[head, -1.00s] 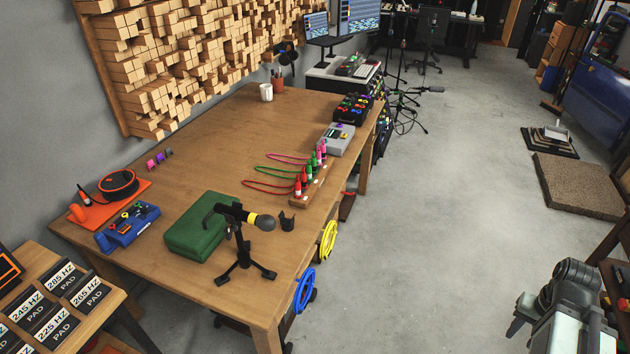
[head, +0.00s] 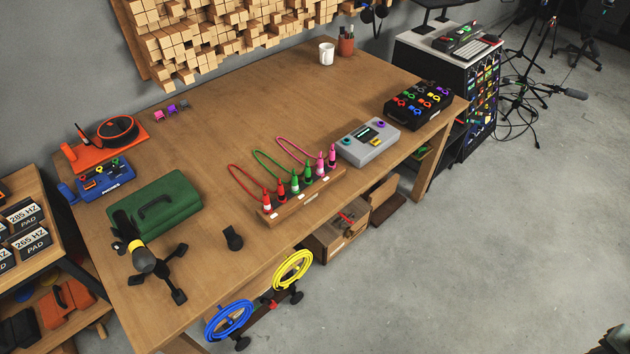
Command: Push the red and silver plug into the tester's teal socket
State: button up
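A wooden rack (head: 310,197) on the workbench holds a row of upright plugs in red, green and pink, joined in pairs by looped cables. The leftmost plug is red with a pale, silver-looking band (head: 266,204). A second red plug (head: 282,188) stands beside it, and a red cable (head: 238,178) loops behind. The grey tester (head: 368,150) lies right of the rack. It has a small dark display, a teal socket (head: 347,141) on its left and a purple one on its right. My gripper is not in view; only a dark bit of my arm seems to show at the bottom right corner.
A black box with coloured knobs (head: 418,103) stands beyond the tester. A green case (head: 155,205), a black stand (head: 150,265) and a small dark holder (head: 233,238) are at the left. The floor (head: 480,250) at right is open.

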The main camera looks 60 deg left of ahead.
aim_at(266, 200)
jog(key=i, duration=1.7)
jog(key=u, duration=5.2)
jog(key=i, duration=1.05)
jog(key=z, duration=0.05)
